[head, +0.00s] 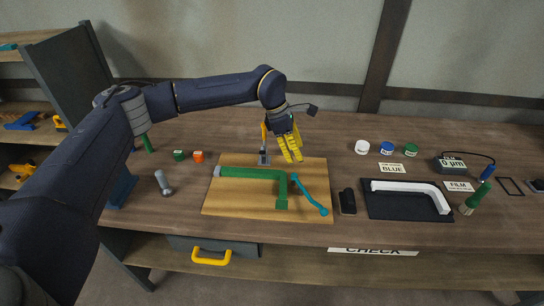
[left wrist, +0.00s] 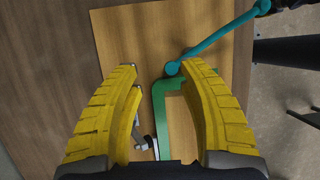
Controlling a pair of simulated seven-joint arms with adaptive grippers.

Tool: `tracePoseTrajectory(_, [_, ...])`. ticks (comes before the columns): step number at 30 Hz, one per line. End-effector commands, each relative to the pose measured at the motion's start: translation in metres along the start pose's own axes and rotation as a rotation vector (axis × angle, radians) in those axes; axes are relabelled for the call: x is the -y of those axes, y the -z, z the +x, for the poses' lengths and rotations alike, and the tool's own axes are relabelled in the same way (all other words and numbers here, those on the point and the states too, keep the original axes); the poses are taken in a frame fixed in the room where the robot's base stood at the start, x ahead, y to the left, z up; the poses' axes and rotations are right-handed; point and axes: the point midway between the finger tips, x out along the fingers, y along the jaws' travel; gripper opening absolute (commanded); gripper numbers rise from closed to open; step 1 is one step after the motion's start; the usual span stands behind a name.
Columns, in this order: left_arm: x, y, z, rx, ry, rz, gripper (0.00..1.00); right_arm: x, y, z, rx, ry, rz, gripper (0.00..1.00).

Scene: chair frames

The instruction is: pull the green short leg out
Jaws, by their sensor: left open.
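A green chair frame lies on a light wooden board (head: 232,205) in the head view, with its long bar running left to right. The green short leg (head: 282,192) points toward the front edge at the bar's right end. Green parts also show between my fingers in the left wrist view (left wrist: 158,108); I cannot tell exactly which part is the leg there. My left gripper (head: 291,156) is open, with yellow fingers, above and behind the frame's right end. It is empty. A teal bar (head: 310,196) lies beside the leg, slanting to the right. My right gripper is not in view.
A grey clamp (head: 264,158) stands at the board's back edge. A black block (head: 347,202) and a dark mat (head: 385,211) with a white bent part (head: 410,187) lie right of the board. A grey peg (head: 163,183) stands at left. Bench behind the board is mostly clear.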

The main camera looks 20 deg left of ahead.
Motion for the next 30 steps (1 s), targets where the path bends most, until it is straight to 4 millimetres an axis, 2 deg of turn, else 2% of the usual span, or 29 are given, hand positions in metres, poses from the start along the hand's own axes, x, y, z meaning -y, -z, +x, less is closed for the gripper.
tracePoseTrajectory(3, [-0.003,0.034,0.009,-0.188,-0.029,0.013,0.41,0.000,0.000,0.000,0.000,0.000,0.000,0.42])
tracePoseTrajectory(6, [-0.005,0.054,0.010,-0.292,-0.048,0.014,0.41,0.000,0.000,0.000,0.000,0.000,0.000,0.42])
tracePoseTrajectory(9, [-0.007,0.067,0.009,-0.353,-0.062,0.014,0.41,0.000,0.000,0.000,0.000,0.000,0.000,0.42])
tracePoseTrajectory(20, [-0.009,0.077,0.019,-0.384,-0.068,0.013,0.41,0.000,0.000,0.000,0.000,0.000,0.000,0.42])
tracePoseTrajectory(30, [-0.011,0.088,0.049,-0.382,-0.066,0.014,0.41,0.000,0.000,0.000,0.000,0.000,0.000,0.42])
